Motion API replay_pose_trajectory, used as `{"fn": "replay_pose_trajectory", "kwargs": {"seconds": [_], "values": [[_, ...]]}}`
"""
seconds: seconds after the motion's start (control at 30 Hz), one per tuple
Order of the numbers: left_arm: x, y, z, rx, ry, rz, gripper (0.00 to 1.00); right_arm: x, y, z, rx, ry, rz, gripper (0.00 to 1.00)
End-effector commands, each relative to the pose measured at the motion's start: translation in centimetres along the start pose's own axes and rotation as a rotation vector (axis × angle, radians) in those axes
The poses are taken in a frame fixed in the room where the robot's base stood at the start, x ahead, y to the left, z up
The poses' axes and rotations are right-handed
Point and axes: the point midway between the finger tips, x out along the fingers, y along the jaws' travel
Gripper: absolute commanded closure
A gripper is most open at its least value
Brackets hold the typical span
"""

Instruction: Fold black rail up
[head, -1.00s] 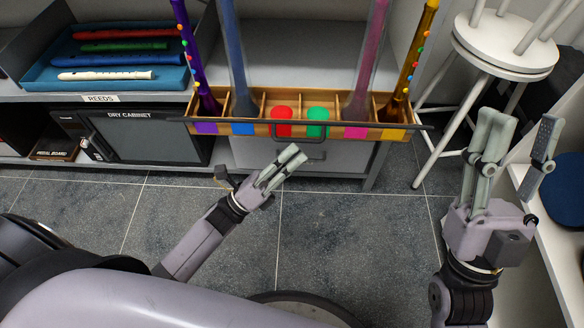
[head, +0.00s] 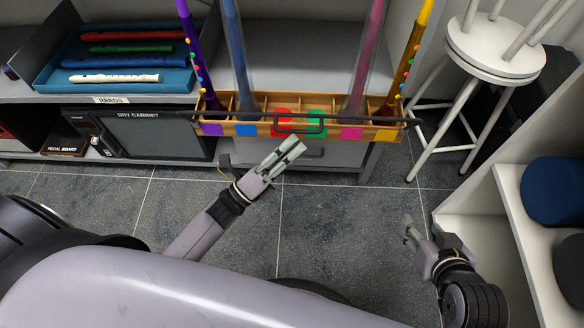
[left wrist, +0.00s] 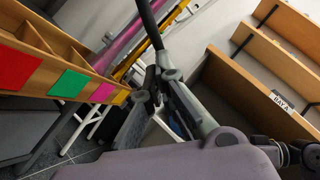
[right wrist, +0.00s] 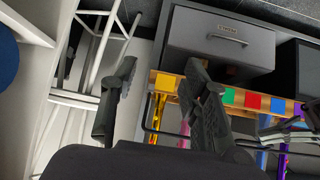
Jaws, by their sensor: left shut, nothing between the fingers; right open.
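In the left wrist view a black bar (left wrist: 150,25), likely the rail, rises beyond the fingers (left wrist: 152,85). My right gripper (head: 409,229) is low at the right, apart from the rail. Its open, empty fingers show in the right wrist view (right wrist: 160,80).
Tall purple (head: 190,45), blue, pink and gold instruments stand in the rack. A white stool (head: 490,50) is right of it, and a white shelf (head: 515,200) stands beside my right arm. A blue tray (head: 55,85) of recorders is at the left. The floor in front is clear.

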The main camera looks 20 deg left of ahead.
Motion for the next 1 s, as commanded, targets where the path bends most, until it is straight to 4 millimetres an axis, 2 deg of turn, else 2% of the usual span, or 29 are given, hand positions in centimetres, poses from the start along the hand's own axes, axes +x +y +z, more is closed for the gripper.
{"fn": "replay_pose_trajectory", "kwargs": {"seconds": [0.1,0.27,0.3,0.53,0.6,0.8,1.0], "values": [[0.4,-0.5,0.4,-0.022,0.000,0.021,1.00,-1.6,0.5,4.0,0.005,-0.206,0.011,0.58],[0.8,-0.7,0.8,-0.051,0.000,0.051,1.00,-4.8,1.1,9.3,0.014,-0.482,0.025,0.58],[0.9,-0.8,0.9,-0.060,0.000,0.057,1.00,-5.4,1.2,9.7,0.015,-0.512,0.026,0.58],[1.4,-1.0,1.4,-0.103,0.000,0.099,1.00,-6.4,1.2,8.4,0.014,-0.508,0.026,0.58],[1.5,-1.1,1.6,-0.115,0.000,0.113,1.00,-5.8,1.2,8.7,0.015,-0.514,0.025,0.58],[2.0,-1.3,2.1,-0.155,0.000,0.150,1.00,-1.6,1.0,11.5,0.013,-0.541,0.019,0.58],[2.5,-1.4,2.6,-0.195,0.000,0.190,1.00,1.6,0.8,14.6,0.011,-0.563,0.014,0.58]]}}
